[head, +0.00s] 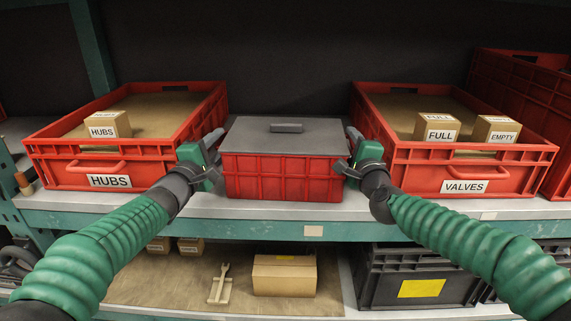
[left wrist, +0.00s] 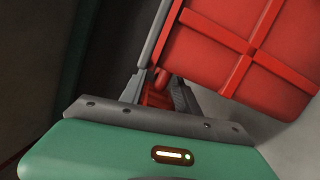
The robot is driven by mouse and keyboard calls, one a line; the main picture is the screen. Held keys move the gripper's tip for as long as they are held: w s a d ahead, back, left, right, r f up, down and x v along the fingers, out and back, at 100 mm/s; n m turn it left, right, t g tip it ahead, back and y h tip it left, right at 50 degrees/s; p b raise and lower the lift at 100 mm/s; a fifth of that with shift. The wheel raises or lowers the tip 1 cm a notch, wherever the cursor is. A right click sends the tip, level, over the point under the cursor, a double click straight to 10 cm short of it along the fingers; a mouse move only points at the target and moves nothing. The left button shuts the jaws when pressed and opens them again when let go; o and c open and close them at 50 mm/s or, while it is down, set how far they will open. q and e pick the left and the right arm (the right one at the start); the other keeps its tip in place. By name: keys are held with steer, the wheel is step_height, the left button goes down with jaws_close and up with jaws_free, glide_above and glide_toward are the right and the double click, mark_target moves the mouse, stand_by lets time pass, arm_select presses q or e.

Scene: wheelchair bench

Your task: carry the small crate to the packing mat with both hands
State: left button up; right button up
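The small crate (head: 282,178) is red with a grey lid (head: 286,133) that has a dark grip on top. It sits level near the shelf's front edge, between two larger crates. Its red ribbed wall (left wrist: 235,45) fills the upper right of the left wrist view. My left gripper (head: 215,157) is at the crate's left end, fingers spread, with a red part of the crate between them in the left wrist view. My right gripper (head: 350,154) is at the right end, fingers spread. Contact at the fingertips is unclear. The packing mat is not identifiable here.
The hubs crate (head: 100,172) stands close on the left and the valves crate (head: 470,176) close on the right. The shelf edge (head: 270,229) runs in front. Below are a cardboard box (head: 284,278), a small wooden tool (head: 220,285) and a dark crate (head: 415,265).

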arm_select(q)
steer(key=shift+s+a, duration=0.15)
steer(key=shift+a, duration=0.1)
arm_select(e)
steer(key=shift+s+a+r, duration=0.15)
steer(key=shift+a, duration=0.05)
arm_select(q)
steer(key=shift+s+r, duration=0.1)
steer(key=shift+c, duration=0.5)
arm_select(e)
steer(key=shift+s, duration=0.1)
steer(key=shift+c, duration=0.4)
arm_select(q)
steer(key=shift+d, duration=0.2)
steer(key=c, duration=0.7)
arm_select(e)
steer(key=shift+d, duration=0.2)
steer(key=c, duration=0.7)
arm_select(q)
jaws_close()
arm_select(e)
jaws_close()
steer(key=shift+f, duration=0.2)
steer(key=shift+r, duration=0.1)
